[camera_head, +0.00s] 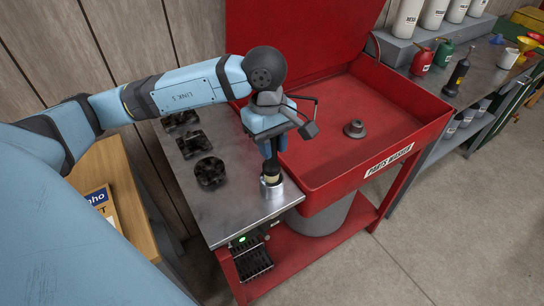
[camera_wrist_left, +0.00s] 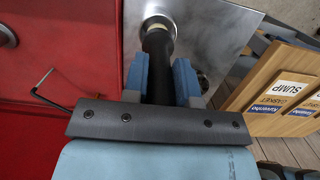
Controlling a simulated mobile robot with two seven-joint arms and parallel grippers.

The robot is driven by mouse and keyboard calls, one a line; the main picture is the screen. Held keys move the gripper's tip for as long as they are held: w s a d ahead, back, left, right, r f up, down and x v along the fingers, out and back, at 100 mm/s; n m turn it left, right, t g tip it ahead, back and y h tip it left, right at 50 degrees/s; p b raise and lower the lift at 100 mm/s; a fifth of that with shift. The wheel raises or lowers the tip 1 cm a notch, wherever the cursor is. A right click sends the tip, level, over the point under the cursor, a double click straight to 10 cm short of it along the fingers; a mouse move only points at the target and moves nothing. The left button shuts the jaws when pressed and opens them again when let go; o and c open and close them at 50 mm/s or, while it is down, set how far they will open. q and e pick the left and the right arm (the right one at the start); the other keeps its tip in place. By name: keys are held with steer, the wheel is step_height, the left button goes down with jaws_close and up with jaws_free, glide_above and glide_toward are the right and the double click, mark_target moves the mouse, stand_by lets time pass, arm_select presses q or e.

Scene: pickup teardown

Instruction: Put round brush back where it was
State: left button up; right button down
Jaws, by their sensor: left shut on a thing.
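The round brush (camera_head: 270,165) has a black handle and a pale band at its lower end. My left gripper (camera_head: 268,148) is shut on its handle and holds it roughly upright. In the left wrist view the handle (camera_wrist_left: 157,70) runs between the blue fingers (camera_wrist_left: 160,80). A metal cup (camera_head: 271,190) stands on the steel side top, near its front right corner. The brush's lower end is at the cup's mouth; the bristles are hidden, apparently inside the cup. The cup (camera_wrist_left: 158,20) also shows at the far end of the brush in the left wrist view.
Several dark parts (camera_head: 210,172) sit on the steel top (camera_head: 225,215) left of the cup. The red parts washer basin (camera_head: 335,165) lies right, with a grey round piece (camera_head: 355,129) inside and a thin black spout (camera_head: 306,98) near my gripper. A wooden stand with signs (camera_head: 105,205) is left.

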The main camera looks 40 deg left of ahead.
mark_target(272, 164)
arm_select(q)
step_height(272, 164, down, 4)
steer(key=shift+f, duration=0.1)
steer(key=shift+f, duration=0.25)
steer(key=o, duration=0.9)
